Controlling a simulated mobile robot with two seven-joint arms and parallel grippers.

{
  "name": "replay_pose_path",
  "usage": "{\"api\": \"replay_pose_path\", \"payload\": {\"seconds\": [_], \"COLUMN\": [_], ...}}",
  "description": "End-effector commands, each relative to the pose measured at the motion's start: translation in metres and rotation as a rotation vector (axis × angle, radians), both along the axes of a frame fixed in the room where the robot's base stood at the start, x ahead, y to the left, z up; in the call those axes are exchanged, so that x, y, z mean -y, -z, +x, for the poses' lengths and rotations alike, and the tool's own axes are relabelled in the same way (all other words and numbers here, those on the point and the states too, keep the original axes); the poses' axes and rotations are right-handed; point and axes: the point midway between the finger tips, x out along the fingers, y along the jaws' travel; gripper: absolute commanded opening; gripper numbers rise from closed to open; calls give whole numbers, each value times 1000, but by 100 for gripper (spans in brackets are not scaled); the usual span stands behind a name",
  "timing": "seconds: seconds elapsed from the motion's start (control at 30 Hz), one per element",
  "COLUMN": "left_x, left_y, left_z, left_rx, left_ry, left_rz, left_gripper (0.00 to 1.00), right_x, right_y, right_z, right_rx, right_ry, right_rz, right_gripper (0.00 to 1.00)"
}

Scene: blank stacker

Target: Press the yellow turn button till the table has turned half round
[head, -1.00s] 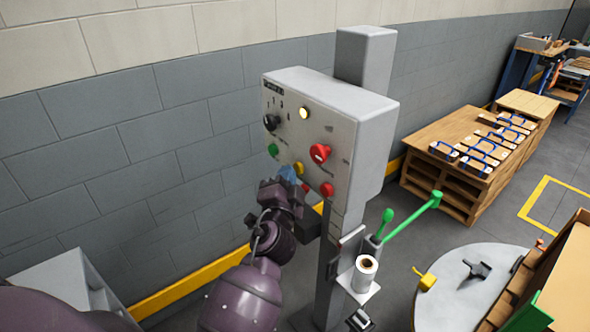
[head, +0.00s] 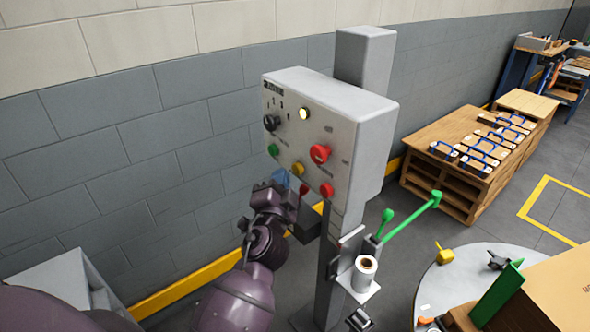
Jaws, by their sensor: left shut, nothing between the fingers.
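The yellow button (head: 298,169) is on the front face of the grey control panel (head: 350,110), between the green button (head: 273,150) and the lower red button (head: 326,190). The button shows clear of the tips; I cannot tell how far the tips are from the panel face. The round grey table (head: 432,285) is at the bottom right, partly cut off. It bears a yellow clamp (head: 445,256), a dark knob (head: 499,261) and a large cardboard box (head: 560,285).
The panel also has a black switch (head: 271,122), a lit lamp (head: 304,114) and a red mushroom button (head: 320,153). Green levers (head: 410,217) and a white roll (head: 364,272) are on the post. The wall is at left.

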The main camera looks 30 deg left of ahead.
Motion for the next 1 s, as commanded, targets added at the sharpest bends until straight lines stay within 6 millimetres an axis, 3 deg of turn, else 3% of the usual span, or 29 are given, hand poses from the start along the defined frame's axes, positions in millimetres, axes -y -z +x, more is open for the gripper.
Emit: {"api": "replay_pose_path", "payload": {"seconds": [0.63, 1.0], "left_x": [-18, -19], "left_y": [0, 0], "left_z": [-42, -46], "left_rx": [-1, 0], "left_ry": [-1, 0], "left_rz": [1, 1], "left_gripper": [0, 0], "right_x": [-1, 0], "right_y": [-11, -6], "right_z": [9, 0], "right_rx": [21, 4], "right_ry": [-5, 0], "right_rz": [0, 0], "right_gripper": [67, 67]}}
